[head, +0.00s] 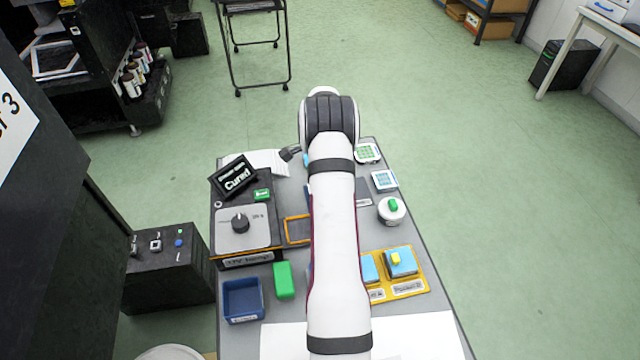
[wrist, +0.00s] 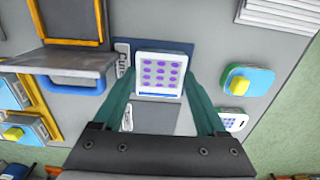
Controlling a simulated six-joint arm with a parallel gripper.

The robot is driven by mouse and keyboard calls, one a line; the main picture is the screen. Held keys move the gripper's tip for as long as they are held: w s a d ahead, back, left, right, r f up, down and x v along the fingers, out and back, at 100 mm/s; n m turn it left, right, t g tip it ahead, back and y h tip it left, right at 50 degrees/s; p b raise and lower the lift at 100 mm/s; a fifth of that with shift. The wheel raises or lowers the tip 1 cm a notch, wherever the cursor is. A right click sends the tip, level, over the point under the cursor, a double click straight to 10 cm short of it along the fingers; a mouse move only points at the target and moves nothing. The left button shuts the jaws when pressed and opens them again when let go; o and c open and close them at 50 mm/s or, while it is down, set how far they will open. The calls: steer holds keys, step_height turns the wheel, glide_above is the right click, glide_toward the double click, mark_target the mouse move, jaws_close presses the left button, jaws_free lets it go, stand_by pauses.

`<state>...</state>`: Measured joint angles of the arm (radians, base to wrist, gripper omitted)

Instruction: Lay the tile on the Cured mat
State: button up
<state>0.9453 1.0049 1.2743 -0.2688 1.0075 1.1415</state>
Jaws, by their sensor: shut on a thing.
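My gripper (wrist: 160,76) is shut on a white square tile (wrist: 160,72) with rows of purple dots, seen in the wrist view between the two teal fingers. A dark blue mat (wrist: 183,52) with a small label on its left lies behind the tile; I cannot tell whether they touch. A grey mat (wrist: 158,121) with a similar label shows below the tile, between the fingers. In the head view my arm hides the gripper and the held tile.
Two other tiles, green-patterned (head: 367,153) and blue-patterned (head: 384,181), lie on the right.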

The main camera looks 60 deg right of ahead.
steer(key=o, duration=1)
steer(key=shift+o, duration=0.2)
step_height(320, 180, up, 12)
steer(key=w+a+r+n, duration=0.2)
steer(key=a+r+n, duration=0.15)
steer(key=a, duration=0.55)
steer(key=w+a+r+n, duration=0.1)
steer(key=a+r+n, duration=0.2)
steer(key=a+r, duration=0.35)
steer(key=s+a+r+n+y, duration=0.1)
steer(key=s+a+n, duration=0.3)
steer(key=a, duration=0.6)
steer(key=s+a+r+n, duration=0.1)
steer(key=s+a+n, duration=0.35)
steer(key=a, duration=0.65)
steer(key=s+a+f+n, duration=0.3)
steer(key=s+a+n, duration=0.3)
steer(key=s, duration=0.5)
steer(key=shift+a+f+n+y, duration=0.15)
steer(key=shift+a+n+y, duration=0.2)
steer(key=shift+a, duration=0.5)
